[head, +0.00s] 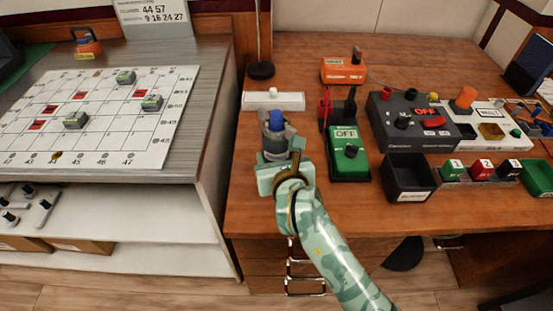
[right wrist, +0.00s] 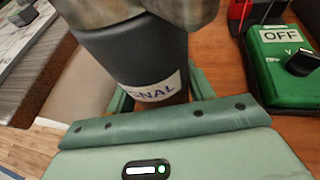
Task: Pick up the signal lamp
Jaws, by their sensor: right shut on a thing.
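The signal lamp, with a blue dome (head: 277,120) and a dark grey body, stands upright near the left end of the wooden desk in the head view. In the right wrist view its dark body (right wrist: 130,62) carries a white label ending in "NAL". My right gripper (head: 279,146) is shut on the lamp's body; the arm comes in from the lower right. The lamp's base is partly hidden by the gripper, and I cannot tell whether it touches the desk. My left gripper is not in view.
A white bar (head: 290,101) lies behind the lamp.

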